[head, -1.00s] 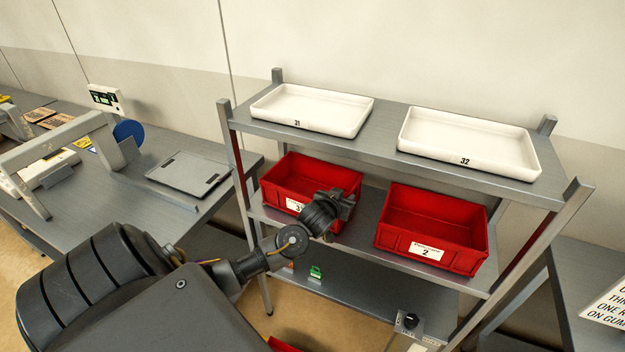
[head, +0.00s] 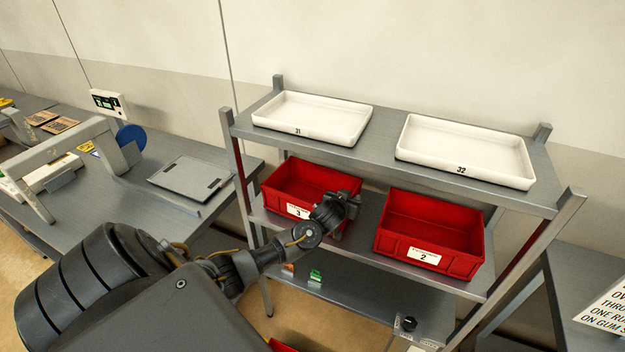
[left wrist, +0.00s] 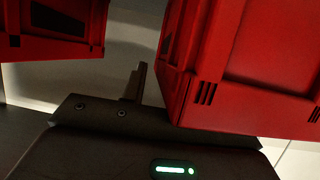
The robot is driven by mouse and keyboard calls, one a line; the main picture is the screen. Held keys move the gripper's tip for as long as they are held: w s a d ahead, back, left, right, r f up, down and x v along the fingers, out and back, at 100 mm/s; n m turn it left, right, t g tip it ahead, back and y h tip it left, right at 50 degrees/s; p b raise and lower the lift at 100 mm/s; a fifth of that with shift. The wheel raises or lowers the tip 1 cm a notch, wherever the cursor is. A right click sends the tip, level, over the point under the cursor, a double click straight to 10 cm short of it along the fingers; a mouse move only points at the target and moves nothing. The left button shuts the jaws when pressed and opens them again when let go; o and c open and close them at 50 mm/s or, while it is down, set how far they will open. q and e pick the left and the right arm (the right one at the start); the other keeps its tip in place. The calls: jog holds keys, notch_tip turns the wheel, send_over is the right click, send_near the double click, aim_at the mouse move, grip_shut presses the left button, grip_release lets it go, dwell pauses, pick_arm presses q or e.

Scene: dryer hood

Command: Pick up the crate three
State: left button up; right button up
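Crate three (head: 290,190) is a red bin with a white label reading 3. It sits on the middle shelf, at the left. My left gripper (head: 349,204) is in front of that shelf, close by the crate's right front corner; I cannot tell whether they touch. In the left wrist view, one dark finger (left wrist: 138,82) shows between two red bins, and the bin at the right covers the rest of the gripper. The finger spacing is unclear. My right gripper is out of view.
Red crate 2 (head: 428,235) stands to the right on the same shelf, with a narrow gap between the crates. White trays 31 (head: 312,118) and 32 (head: 465,150) stand on the top shelf (head: 385,150). A bench (head: 150,205) is at the left.

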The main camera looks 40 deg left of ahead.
pick_arm(q)
grip_shut()
jog(key=shift+r, duration=0.1)
dwell(1.1)
